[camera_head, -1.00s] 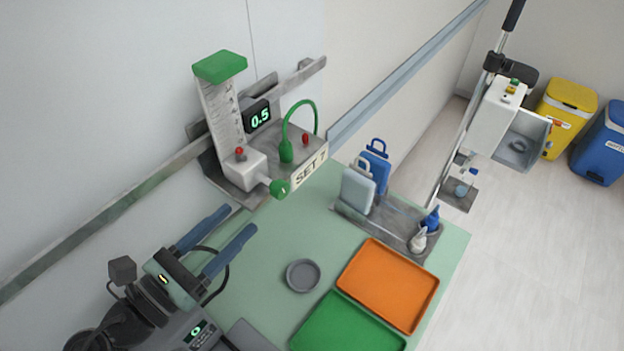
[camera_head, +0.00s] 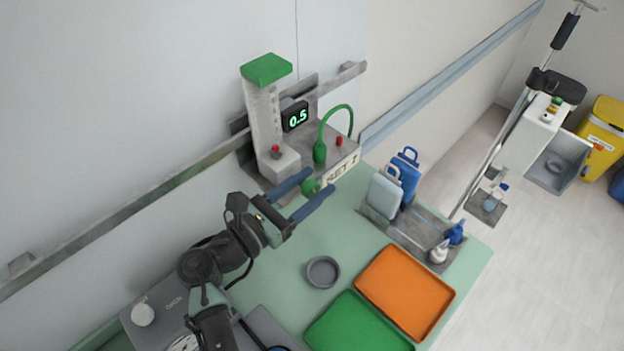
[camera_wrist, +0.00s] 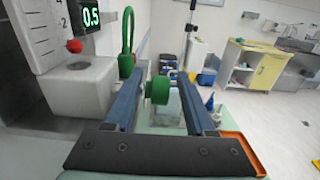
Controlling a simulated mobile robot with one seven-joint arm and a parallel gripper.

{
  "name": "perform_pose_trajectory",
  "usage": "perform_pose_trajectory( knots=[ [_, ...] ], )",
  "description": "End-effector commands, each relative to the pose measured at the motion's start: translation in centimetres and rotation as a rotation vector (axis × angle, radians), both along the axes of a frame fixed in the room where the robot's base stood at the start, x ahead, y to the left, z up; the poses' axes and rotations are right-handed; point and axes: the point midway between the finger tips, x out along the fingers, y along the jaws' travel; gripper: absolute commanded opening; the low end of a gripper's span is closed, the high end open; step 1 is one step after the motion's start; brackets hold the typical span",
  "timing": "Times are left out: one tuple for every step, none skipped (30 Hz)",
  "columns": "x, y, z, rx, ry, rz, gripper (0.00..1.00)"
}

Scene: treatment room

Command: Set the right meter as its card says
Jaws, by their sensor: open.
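The meter (camera_head: 265,125) is a clear scaled column with a green top, mounted on the wall rail. Its display (camera_head: 296,116) reads 0.5. A green knob (camera_head: 311,187) sticks out of the meter's white base, and a card (camera_head: 342,169) on the shelf edge reads "SET 7", partly covered by my gripper in the head view. My gripper (camera_head: 318,182) is open, its two blue fingers on either side of the knob. In the wrist view the knob (camera_wrist: 159,90) shows between the fingers; I cannot tell whether they touch it. A red ball (camera_wrist: 75,46) sits at the column's foot.
Below is a green counter (camera_head: 290,262) with a grey bowl (camera_head: 323,271), an orange tray (camera_head: 405,292) and a green tray (camera_head: 358,325). A metal tray (camera_head: 412,232) holds blue and pale bags and small bottles. The green hose (camera_head: 330,125) rises beside the meter.

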Motion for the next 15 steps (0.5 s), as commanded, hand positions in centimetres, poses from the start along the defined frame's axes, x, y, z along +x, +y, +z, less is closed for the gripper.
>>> perform_pose_trajectory(
  knots=[
    [0.18,-0.19,0.03,0.000,0.000,0.000,0.55],
    [0.23,-0.25,0.01,0.000,0.000,0.000,0.55],
    [0.28,-0.30,-0.01,0.000,0.000,0.000,0.55],
    [0.30,-0.31,-0.02,0.000,0.000,0.000,0.55],
    [0.30,-0.32,-0.02,0.000,0.000,0.000,0.55],
    [0.30,-0.32,-0.03,0.000,0.000,0.000,0.55],
    [0.30,-0.31,-0.03,0.000,0.000,0.000,0.55],
    [0.30,-0.31,-0.03,0.000,0.000,0.000,0.55],
    [0.29,-0.30,-0.02,0.000,0.000,0.000,0.55],
    [0.28,-0.30,-0.02,0.001,-0.001,0.000,0.53],
    [0.28,-0.30,-0.02,0.001,-0.001,0.000,0.48],
    [0.28,-0.30,-0.02,0.000,0.000,0.000,0.41],
    [0.28,-0.29,-0.02,0.000,0.000,0.000,0.35],
    [0.28,-0.29,-0.01,0.001,-0.001,0.000,0.30],
    [0.26,-0.29,-0.01,0.000,0.000,-0.001,0.23]
  ],
)
